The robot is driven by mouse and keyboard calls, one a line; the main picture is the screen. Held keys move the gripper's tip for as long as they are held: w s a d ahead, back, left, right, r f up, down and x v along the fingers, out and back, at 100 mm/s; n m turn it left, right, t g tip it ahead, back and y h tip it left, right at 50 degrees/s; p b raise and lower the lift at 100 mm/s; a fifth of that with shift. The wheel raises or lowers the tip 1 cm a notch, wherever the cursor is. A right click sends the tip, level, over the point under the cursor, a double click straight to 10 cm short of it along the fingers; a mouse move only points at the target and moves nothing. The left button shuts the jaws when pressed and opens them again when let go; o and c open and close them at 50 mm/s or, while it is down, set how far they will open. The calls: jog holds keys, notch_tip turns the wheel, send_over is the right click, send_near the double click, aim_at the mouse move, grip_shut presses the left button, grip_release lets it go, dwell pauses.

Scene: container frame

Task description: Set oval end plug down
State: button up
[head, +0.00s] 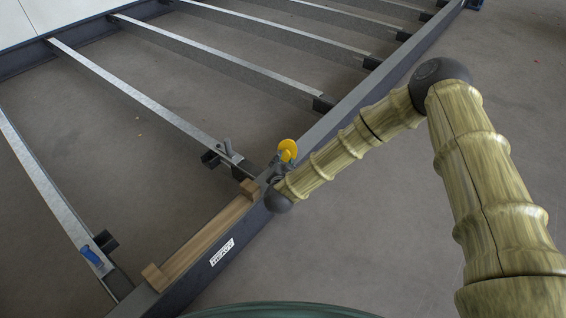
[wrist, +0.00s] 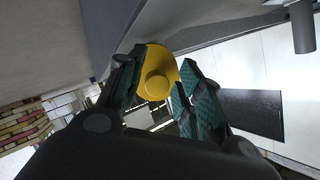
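The yellow end plug (head: 288,149), a rounded disc with a raised round middle, is at my gripper (head: 279,171) above the dark frame beam. In the wrist view the plug (wrist: 156,76) sits between the tips of the two green-padded fingers of my gripper (wrist: 158,88). Both fingers appear to touch its sides, so the gripper looks shut on it. The plug's far side is hidden. My gripper is small and partly covered by my wrist in the head view.
A wooden rack (head: 207,238) with raised end blocks lies along the dark beam (head: 335,117). A grey tool (head: 229,151) is on a crossbar beside my gripper. A blue object (head: 91,257) rests on the left crossbar. Between the crossbars is open floor.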

jog(key=p+v, duration=0.5)
jog(key=v, duration=0.6)
jog(key=shift+s+p, duration=0.3)
jog(key=shift+r, duration=0.1)
jog(key=s+d+f+n+g+y, duration=0.1)
jog(key=s+d+f+n+g, duration=0.35)
jog(key=s, duration=0.45)
jog(key=s+d+f+n+g+y, duration=0.1)
jog(key=s+d+f+g, duration=0.2)
jog(key=s+d+f, duration=0.4)
jog(key=s+d+g+h, duration=0.1)
jog(key=s+d+g, duration=0.2)
jog(key=s+d, duration=0.4)
jog(key=s+d+n+g+h, duration=0.1)
jog(key=s+d+g, duration=0.2)
jog(key=s+d, duration=0.4)
jog(key=s, duration=0.7)
jog(key=shift+s+d+r+n+g, duration=0.1)
jog(key=shift+n+g, duration=0.15)
